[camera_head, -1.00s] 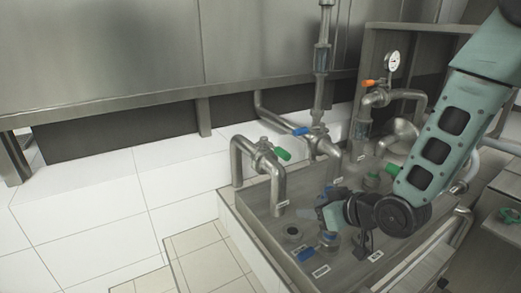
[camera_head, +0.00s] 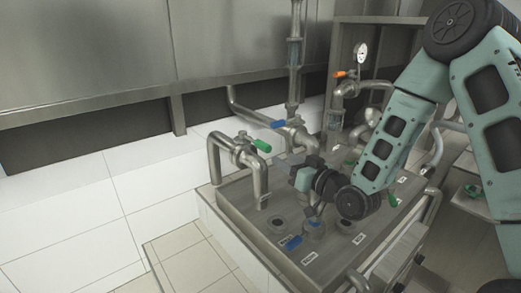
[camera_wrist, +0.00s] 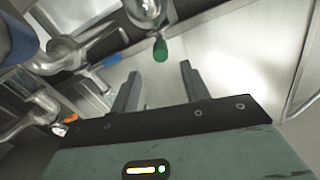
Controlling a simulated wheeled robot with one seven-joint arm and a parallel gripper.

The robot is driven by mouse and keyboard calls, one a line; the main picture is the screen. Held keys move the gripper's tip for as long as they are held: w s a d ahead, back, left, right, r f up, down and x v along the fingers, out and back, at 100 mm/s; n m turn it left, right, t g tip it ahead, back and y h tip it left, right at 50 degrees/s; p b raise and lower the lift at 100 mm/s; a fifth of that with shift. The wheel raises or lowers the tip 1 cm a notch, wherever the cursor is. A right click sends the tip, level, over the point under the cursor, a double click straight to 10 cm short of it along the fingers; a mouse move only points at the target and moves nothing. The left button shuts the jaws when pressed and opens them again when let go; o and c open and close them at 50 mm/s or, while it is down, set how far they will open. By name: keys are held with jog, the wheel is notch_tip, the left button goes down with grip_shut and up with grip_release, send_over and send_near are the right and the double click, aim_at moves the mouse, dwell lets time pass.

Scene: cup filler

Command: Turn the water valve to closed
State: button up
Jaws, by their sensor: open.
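Several pipes with coloured valve handles rise from a metal counter (camera_head: 345,262). A blue handle (camera_head: 279,124) sits on the middle pipe, a green handle (camera_head: 262,146) on the near-left pipe and an orange handle (camera_head: 343,74) by the gauge. No readable label shows which one is water. My gripper (camera_wrist: 160,77) is open and empty in the wrist view. The green handle (camera_wrist: 160,50) shows beyond and between its fingertips, apart from them. The blue handle (camera_wrist: 111,60) is left of the fingers. In the head view my gripper is right of the near-left pipe, its fingertips unclear.
A pressure gauge (camera_head: 361,52) stands at the back. Round fittings (camera_head: 313,229) and a low blue handle (camera_head: 291,243) are on the counter below my arm. A metal cabinet (camera_head: 90,55) fills the back. The white tiled area (camera_head: 60,215) at left is clear.

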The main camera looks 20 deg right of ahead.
aim_at(260, 146)
jog(key=p+x, duration=0.2)
jog(key=x, duration=0.9)
jog(key=shift+w+a+r, duration=0.15)
jog(key=shift+w, duration=0.15)
grip_shut()
